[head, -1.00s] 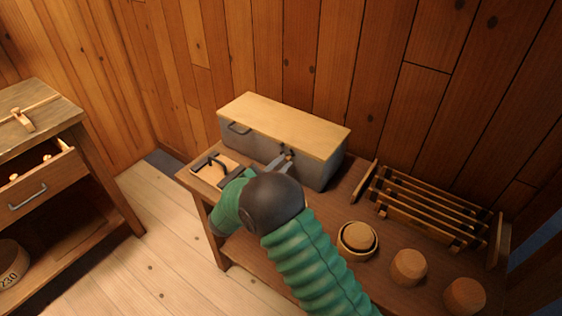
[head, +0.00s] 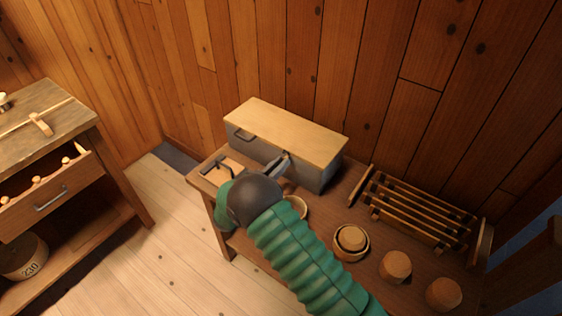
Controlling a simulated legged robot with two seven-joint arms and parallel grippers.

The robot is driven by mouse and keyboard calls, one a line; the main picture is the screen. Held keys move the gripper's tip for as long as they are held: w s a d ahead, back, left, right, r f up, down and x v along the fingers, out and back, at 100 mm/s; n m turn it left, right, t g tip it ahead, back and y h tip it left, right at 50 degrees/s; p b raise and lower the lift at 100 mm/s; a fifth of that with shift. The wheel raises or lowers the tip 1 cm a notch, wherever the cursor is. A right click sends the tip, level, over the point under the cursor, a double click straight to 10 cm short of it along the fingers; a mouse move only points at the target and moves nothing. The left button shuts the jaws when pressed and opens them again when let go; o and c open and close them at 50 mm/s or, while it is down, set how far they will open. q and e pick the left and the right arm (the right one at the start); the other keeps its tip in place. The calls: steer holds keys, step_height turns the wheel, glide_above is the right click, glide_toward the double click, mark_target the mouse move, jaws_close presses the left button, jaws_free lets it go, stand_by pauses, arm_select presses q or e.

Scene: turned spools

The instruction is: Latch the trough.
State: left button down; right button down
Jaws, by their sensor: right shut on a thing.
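The trough (head: 309,174) is a grey box with a flat pale wooden lid (head: 290,130), which lies down on it. It stands at the back of the brown workbench, against the plank wall. A dark handle (head: 244,136) is on the left of its front. My right gripper (head: 284,160) is at the middle of the trough's front, just below the lid edge. It is shut on a small dark part there, which looks like the latch (head: 286,155). The fingers hide much of it, so I cannot tell its position. My left gripper is not in view.
A slatted wooden rack (head: 424,208) stands right of the trough. A round bowl with a wooden piece (head: 350,240) and two wooden cylinders (head: 396,266) stand along the front. A small board with dark fittings (head: 221,170) lies left. A cabinet with an open drawer (head: 50,195) stands far left.

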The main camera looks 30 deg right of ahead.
steer(key=shift+w+a+r+n+p, duration=0.15)
steer(key=shift+n+p, duration=0.15)
steer(key=shift+n, duration=0.3)
steer(key=c, duration=1.4)
jaws_free()
steer(key=shift+w, duration=0.1)
steer(key=v, duration=1.7)
